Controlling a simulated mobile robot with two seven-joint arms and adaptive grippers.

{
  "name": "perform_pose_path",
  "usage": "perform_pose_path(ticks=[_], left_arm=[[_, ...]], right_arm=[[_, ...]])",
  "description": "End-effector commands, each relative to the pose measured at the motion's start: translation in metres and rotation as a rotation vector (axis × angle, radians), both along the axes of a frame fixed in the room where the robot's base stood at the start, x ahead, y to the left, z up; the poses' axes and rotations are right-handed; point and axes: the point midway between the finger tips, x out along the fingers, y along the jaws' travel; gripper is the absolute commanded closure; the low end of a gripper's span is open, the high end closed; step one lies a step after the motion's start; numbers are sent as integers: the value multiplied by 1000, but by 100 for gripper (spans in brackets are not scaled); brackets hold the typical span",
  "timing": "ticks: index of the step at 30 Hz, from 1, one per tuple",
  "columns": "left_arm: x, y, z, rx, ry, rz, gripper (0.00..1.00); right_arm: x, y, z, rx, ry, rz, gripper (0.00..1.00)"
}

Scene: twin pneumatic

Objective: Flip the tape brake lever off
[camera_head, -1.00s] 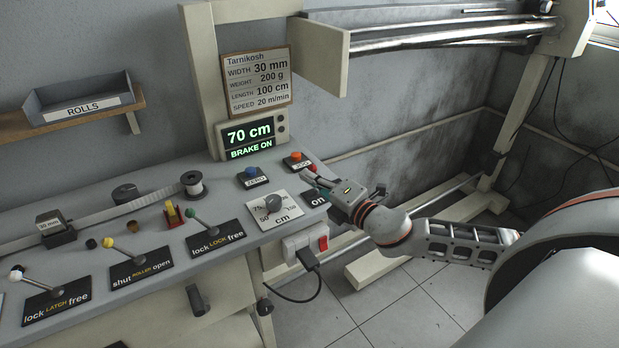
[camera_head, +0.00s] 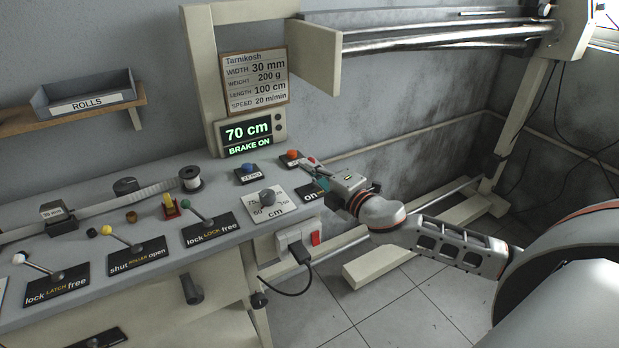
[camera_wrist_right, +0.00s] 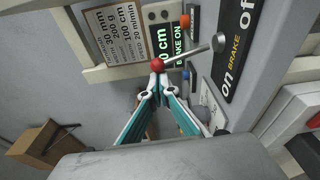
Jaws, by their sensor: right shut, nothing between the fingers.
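The tape brake lever shows in the right wrist view as a metal rod (camera_wrist_right: 188,55) with a red ball knob (camera_wrist_right: 157,65). It pivots at the black label plate (camera_wrist_right: 235,50) reading "on BRAKE off". The knob lies just beyond the tips of my right gripper (camera_wrist_right: 157,86); I cannot tell whether they touch. In the head view my right gripper (camera_head: 311,165) is shut and empty at the right end of the console, hiding most of the plate and the lever. The display (camera_head: 248,134) reads "70 cm" and "BRAKE ON". My left gripper is not in view.
Beside the gripper are an orange button (camera_head: 292,155), a blue button (camera_head: 249,168) and a grey dial (camera_head: 267,197). Other levers, including a green-knobbed one (camera_head: 187,205), stand further left on the console (camera_head: 160,170). A red switch (camera_head: 316,238) is below the front edge.

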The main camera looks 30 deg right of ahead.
Motion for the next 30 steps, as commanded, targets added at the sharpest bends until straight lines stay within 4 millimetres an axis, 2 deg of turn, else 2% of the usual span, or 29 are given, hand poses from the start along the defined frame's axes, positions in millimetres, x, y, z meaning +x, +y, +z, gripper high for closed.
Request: perform_pose_path(ticks=[8,18,30], left_arm=[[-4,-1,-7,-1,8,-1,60],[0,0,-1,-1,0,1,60],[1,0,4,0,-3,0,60]], right_arm=[[6,-17,5,255,2,-3,100],[6,-42,8,529,2,-2,100],[6,-56,7,684,1,0,100]])
